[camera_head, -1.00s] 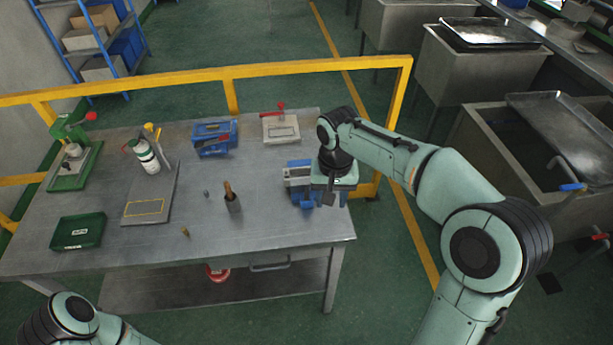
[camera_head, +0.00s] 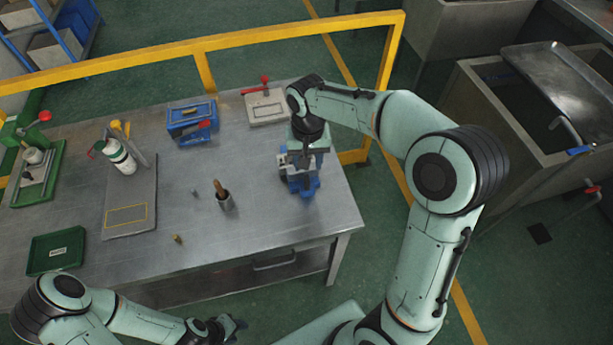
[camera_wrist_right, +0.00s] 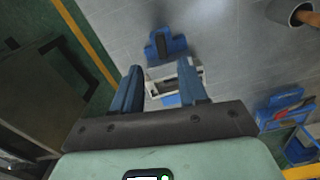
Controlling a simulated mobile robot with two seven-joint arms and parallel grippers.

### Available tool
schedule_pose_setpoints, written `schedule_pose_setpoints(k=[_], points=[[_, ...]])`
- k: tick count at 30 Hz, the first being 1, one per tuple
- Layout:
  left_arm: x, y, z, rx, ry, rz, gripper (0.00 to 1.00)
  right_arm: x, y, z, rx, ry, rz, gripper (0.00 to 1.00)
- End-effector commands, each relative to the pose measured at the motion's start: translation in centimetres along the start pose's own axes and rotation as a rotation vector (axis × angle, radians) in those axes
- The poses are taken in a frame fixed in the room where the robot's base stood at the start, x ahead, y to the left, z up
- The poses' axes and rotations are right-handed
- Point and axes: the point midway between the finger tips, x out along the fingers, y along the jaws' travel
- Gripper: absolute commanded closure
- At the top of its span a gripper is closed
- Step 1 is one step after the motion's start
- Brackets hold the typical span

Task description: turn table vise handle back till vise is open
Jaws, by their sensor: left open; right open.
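The table vise (camera_head: 303,184), blue with pale grey parts, stands at the right side of the metal table. My right gripper is directly above it and largely hides it in the head view. In the right wrist view, my open right gripper (camera_wrist_right: 162,72) has one blue finger on each side of the pale vise body (camera_wrist_right: 158,88). A blue part of the vise (camera_wrist_right: 168,46) shows beyond the fingertips. I cannot make out the handle clearly or tell whether the fingers touch the vise. My left gripper (camera_head: 228,325) is open and empty, in front of the table.
A wooden-handled tool stands in a grey cup (camera_head: 225,202) left of the vise. A blue box (camera_head: 190,120) and a pale block with a red handle (camera_head: 265,108) are behind. A green tray (camera_head: 56,250) is front left. A yellow rail (camera_head: 240,38) runs behind the table.

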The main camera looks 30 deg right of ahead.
Motion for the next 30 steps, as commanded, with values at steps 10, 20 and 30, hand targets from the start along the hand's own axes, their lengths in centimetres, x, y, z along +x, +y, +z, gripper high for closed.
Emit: schedule_pose_setpoints(k=[10,20,30], points=[[0.6,-0.4,0.5,-0.002,-0.006,-0.002,0.57,6.9,0.0,0.0,-0.001,-0.003,0.002,0.57],[0.7,-0.4,0.5,-0.002,-0.006,-0.002,0.57,8.7,0.0,-0.1,0.001,0.001,0.0,0.57],[0.7,-0.4,0.5,-0.002,-0.006,-0.002,0.57,8.7,0.0,-0.1,0.0,0.001,0.0,1.0]])
